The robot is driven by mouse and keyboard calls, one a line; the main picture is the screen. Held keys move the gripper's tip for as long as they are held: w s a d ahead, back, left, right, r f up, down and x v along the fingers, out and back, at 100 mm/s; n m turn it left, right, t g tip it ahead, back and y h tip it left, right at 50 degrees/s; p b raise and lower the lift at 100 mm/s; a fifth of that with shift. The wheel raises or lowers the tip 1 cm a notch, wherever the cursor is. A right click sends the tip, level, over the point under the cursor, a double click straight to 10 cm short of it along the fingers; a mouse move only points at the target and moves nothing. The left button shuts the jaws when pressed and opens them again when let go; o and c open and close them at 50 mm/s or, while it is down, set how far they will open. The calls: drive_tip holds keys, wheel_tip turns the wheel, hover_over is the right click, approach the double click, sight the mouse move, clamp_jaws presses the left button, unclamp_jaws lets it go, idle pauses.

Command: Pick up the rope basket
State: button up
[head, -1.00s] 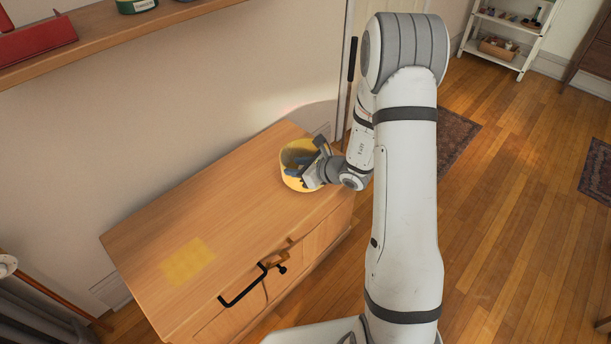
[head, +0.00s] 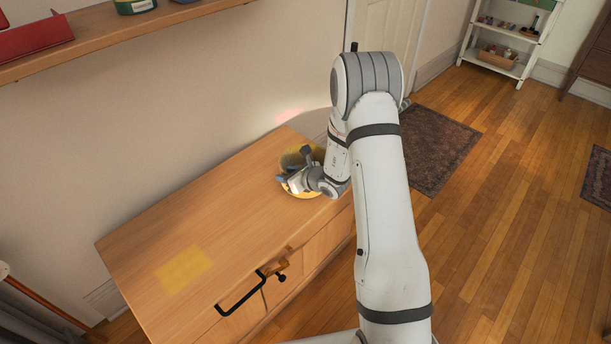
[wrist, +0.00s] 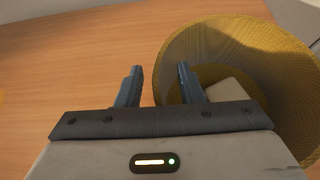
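The rope basket (head: 293,160) is a round yellow woven basket at the far right end of the wooden cabinet top. In the head view my gripper partly hides it. In the wrist view its open mouth and woven inner wall (wrist: 262,55) fill the right side, with a pale shape inside that I cannot identify. My gripper (head: 284,180) is open at the basket's near left side. In the wrist view the gripper (wrist: 158,82) has its left finger outside the basket wall and its right finger over the mouth, with the near-left rim between them. Contact cannot be told.
The wooden cabinet (head: 225,215) has a yellow square patch (head: 185,270) on its bare top and a black handle (head: 241,293) at its front. A wall shelf (head: 105,38) is at upper left. A dark rug (head: 437,150) and white rack (head: 507,40) are at right.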

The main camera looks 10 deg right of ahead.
clamp_jaws()
idle(0.6)
